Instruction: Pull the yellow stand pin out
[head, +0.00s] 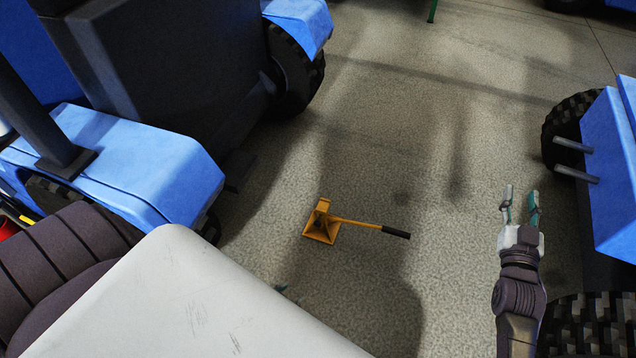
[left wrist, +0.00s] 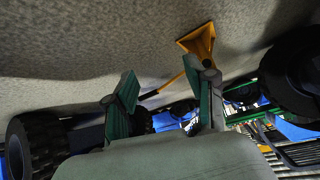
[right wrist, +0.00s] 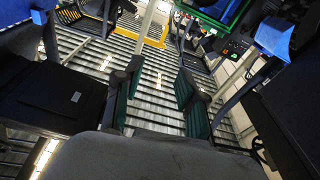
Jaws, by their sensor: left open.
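A yellow stand (head: 322,226) with a square flared base sits on the concrete floor in the middle of the head view. A yellow rod with a black grip (head: 396,232) reaches from it to the right. I cannot make out a separate pin. The stand also shows at the top of the left wrist view (left wrist: 198,42), partly behind a finger. My left gripper (left wrist: 166,92) is open and empty, apart from the stand; in the head view only a green tip shows beside my white body. My right gripper (head: 521,204) is open and empty, right of the stand.
A blue tractor (head: 160,175) stands at the left and another blue machine (head: 612,165) at the right, both with black tyres. The floor (head: 420,130) around and behind the stand is clear. The right wrist view shows a ribbed metal surface (right wrist: 160,75) and machine parts.

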